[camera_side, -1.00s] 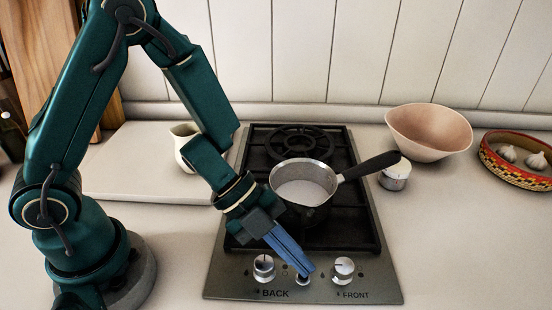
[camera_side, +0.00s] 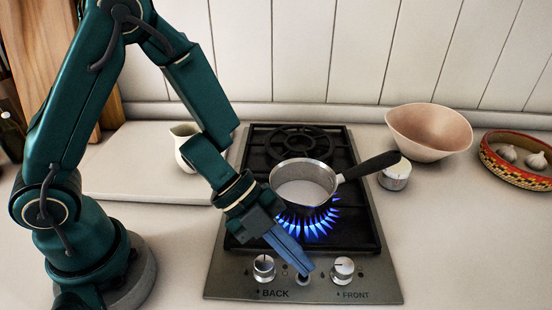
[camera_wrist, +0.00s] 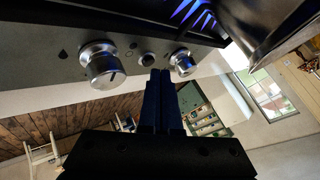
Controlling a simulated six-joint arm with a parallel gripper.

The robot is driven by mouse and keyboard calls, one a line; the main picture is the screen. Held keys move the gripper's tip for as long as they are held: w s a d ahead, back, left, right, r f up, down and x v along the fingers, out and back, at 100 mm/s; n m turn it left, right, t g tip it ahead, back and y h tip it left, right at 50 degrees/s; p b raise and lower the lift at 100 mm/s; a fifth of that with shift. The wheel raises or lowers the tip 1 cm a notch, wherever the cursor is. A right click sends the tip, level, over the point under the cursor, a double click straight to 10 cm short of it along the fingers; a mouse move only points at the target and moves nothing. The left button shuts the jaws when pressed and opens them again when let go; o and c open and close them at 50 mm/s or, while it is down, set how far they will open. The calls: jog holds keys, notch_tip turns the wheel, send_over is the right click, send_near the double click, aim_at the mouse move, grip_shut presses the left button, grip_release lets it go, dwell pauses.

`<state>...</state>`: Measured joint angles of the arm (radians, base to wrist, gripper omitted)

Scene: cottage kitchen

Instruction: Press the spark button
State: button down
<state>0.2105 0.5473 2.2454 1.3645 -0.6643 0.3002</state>
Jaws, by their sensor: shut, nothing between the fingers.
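The spark button (camera_side: 303,281) is small and round, set in the stove's front panel between two silver knobs; in the side view my fingertips partly cover it. It shows more clearly in the wrist view (camera_wrist: 148,59). My gripper (camera_side: 307,270) is shut and empty, its blue fingers pointing down at the button. In the wrist view the fingertips (camera_wrist: 160,72) are right beside it; I cannot tell whether they touch. A blue flame (camera_side: 312,222) burns on the front burner under the saucepan (camera_side: 317,182).
The back knob (camera_side: 264,268) and front knob (camera_side: 342,268) stand close on either side of my fingers. The pan's dark handle (camera_side: 370,166) points right. A small lidded jar (camera_side: 395,175), a pink bowl (camera_side: 430,132) and a garlic basket (camera_side: 515,160) are right of the stove.

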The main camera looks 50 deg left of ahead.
notch_tip(320, 180, up, 6)
dwell(0.6)
dwell(0.5)
jog(key=w+a+r+n+t, duration=0.4)
jog(key=w+r+t, duration=0.2)
jog(key=r, duration=0.3)
jog(key=a+r+n+t+y, duration=0.4)
jog(key=a+r+n+y, duration=0.4)
jog(key=a, duration=0.3)
jog(key=s+a+f+n+g+y, duration=0.1)
jog(key=s+a+f+n+y, duration=0.25)
jog(key=n, duration=0.35)
jog(key=s+d+f+n+g+h, duration=0.3)
jog(key=s+f+g, duration=0.2)
jog(key=s, duration=0.5)
jog(key=shift+s+d+f+n+g, duration=0.25)
jog(key=shift+f+n+g, duration=0.15)
jog(key=shift+g, duration=0.4)
